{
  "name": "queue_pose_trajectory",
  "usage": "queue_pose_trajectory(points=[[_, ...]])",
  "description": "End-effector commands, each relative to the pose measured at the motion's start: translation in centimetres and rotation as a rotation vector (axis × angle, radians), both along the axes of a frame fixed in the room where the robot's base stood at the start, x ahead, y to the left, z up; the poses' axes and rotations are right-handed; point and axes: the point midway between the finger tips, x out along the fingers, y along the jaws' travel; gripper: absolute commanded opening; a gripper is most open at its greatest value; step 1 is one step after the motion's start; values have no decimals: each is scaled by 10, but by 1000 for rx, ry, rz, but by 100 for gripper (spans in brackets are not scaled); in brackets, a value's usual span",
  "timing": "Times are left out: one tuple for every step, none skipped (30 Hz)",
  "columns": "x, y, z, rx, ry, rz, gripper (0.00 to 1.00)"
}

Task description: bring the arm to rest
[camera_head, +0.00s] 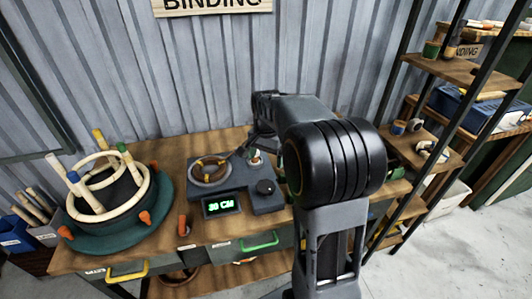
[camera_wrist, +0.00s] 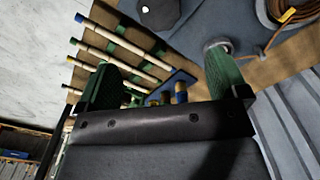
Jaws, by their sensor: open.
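My arm (camera_head: 335,160) rises in the middle of the head view and reaches out over the workbench (camera_head: 222,143). Its large black joint hides part of the bench's right side. In the wrist view my gripper (camera_wrist: 164,78) has its two green fingers spread wide, with nothing held between them. Beyond the fingers are several pale rods (camera_wrist: 120,45) with coloured ends and a few small pieces with blue and yellow tops (camera_wrist: 181,92). I cannot tell how far below the fingers these lie. The fingertips cannot be made out clearly in the head view.
A grey device (camera_head: 265,200) with a green "30 CM" display and a rattan coil (camera_head: 210,170) stands on the bench. At left, rattan hoops sit on a round green fixture (camera_head: 105,238) with coloured pegs. Shelving (camera_head: 440,70) stands at right. Open floor (camera_head: 455,245) shows at lower right.

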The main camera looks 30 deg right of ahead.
Motion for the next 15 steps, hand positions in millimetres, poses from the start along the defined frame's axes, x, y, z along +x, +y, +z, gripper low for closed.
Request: queue_pose_trajectory(points=[[0,0,5,0,-3,0,92],[0,0,7,0,-1,0,92],[0,0,9,0,-1,0,92],[0,0,10,0,-1,0,92],[0,0,11,0,-1,0,92],[0,0,12,0,-1,0,92],[0,0,13,0,-1,0,92],[0,0,13,0,-1,0,92],[0,0,14,0,-1,0,92],[0,0,14,0,-1,0,92],[0,0,14,0,-1,0,92],[0,0,14,0,-1,0,92],[0,0,13,0,-1,0,92],[0,0,13,0,-1,0,92],[0,0,13,-1,-1,0,92]])
